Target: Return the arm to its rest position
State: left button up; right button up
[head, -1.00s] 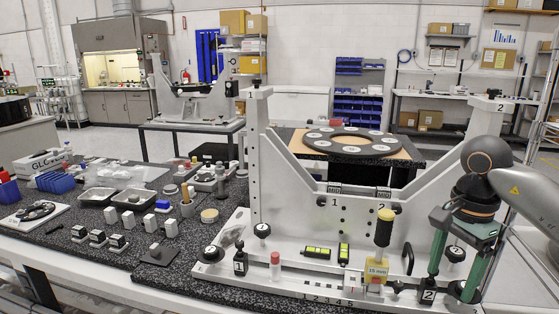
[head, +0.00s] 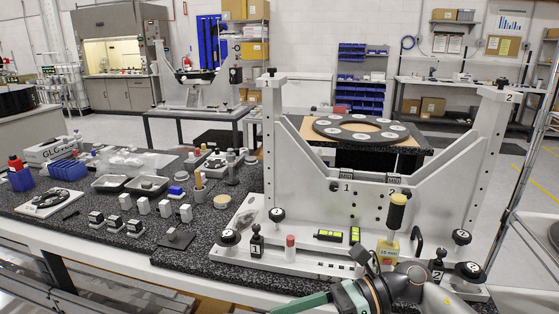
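My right arm (head: 400,288) comes in low at the bottom right and reaches left, in front of the fixture. Its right gripper (head: 303,302) is at the bottom edge, with one green finger pointing left. The other finger cannot be made out, so its opening is unclear. Nothing is seen held in it. The white mirror fixture (head: 330,222) stands behind the arm. A black block marked 2 (head: 437,270) stands at the right of its base, partly behind the arm. My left arm and gripper are out of view.
Black knobs (head: 277,215), a black block marked 1 (head: 257,247) and a red-capped tube (head: 290,247) stand nearby. Small parts and trays (head: 147,185) cover the table's left.

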jog(key=w+d+f+n+t+h, duration=0.15)
jog(key=d+f+n+t, duration=0.35)
jog(key=n, duration=0.7)
jog(key=w+f+n+t+h+p, duration=0.1)
jog(key=f+n+t+h, duration=0.15)
jog(key=n+t, duration=0.75)
jog(key=w+d+f+n+t+h, duration=0.1)
jog(key=d+f+n+t+h, duration=0.2)
jog(key=n, duration=1)
jog(key=s+d+f+m+g+h, duration=0.3)
jog(key=s+f+m, duration=0.3)
jog(key=s+f, duration=0.2)
jog(key=s+d+f+m+g+h+p, duration=0.1)
jog(key=s+d+f+m+g+h, duration=0.2)
jog(key=f, duration=0.9)
jog(key=s+d+m, duration=0.1)
jog(key=s+m, duration=0.2)
jog(key=s, duration=0.2)
jog(key=shift+s+m, duration=0.25)
jog(key=shift+m, duration=0.05)
